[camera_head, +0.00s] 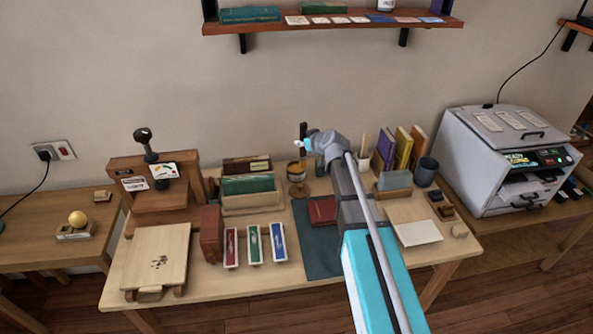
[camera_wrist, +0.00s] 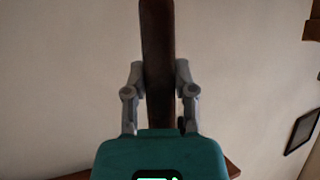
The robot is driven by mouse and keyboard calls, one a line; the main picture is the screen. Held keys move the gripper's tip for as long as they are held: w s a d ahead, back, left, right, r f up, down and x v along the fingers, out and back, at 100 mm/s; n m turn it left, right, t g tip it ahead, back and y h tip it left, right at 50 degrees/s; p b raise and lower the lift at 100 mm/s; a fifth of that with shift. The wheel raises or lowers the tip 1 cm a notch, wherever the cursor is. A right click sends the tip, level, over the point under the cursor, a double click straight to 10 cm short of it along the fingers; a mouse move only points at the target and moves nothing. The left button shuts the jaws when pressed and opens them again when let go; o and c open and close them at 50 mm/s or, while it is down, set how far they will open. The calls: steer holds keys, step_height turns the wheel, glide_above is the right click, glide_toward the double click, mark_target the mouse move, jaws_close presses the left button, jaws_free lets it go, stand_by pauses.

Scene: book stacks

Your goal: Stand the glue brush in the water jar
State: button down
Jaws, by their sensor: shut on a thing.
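My gripper (camera_wrist: 160,95) is shut on a long dark brown piece that looks like the glue brush (camera_wrist: 157,45). It stands nearly upright between the fingers in the wrist view. In the head view the brush (camera_head: 303,129) rises above my gripper (camera_head: 304,144), held in the air over the back of the table. Its bristles cannot be made out. A small jar with an amber band (camera_head: 296,172) stands on the table just below my gripper, apart from the brush. I cannot tell whether it is the water jar; my arm hides part of the table beside it.
A box of green cards (camera_head: 252,203) stands left of the jar. A dark mat with a red book (camera_head: 322,211) lies in front. A pale cup with sticks (camera_head: 363,158), upright books (camera_head: 402,147) and a dark cup (camera_head: 427,172) stand right. A shelf (camera_head: 335,25) hangs above.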

steer(key=shift+w, duration=0.1)
stand_by(0.3)
steer(key=w+a+f+b, duration=0.1)
steer(key=w+f+b, duration=0.8)
steer(key=w, duration=0.4)
steer(key=shift+a, duration=0.2)
steer(key=shift+w+a+f+b, duration=0.1)
steer(key=shift+w+f+b, duration=0.1)
steer(key=shift+f+b, duration=0.85)
steer(key=shift+w+f+b, duration=0.2)
steer(key=shift+f+b, duration=0.75)
steer(key=shift+b, duration=0.05)
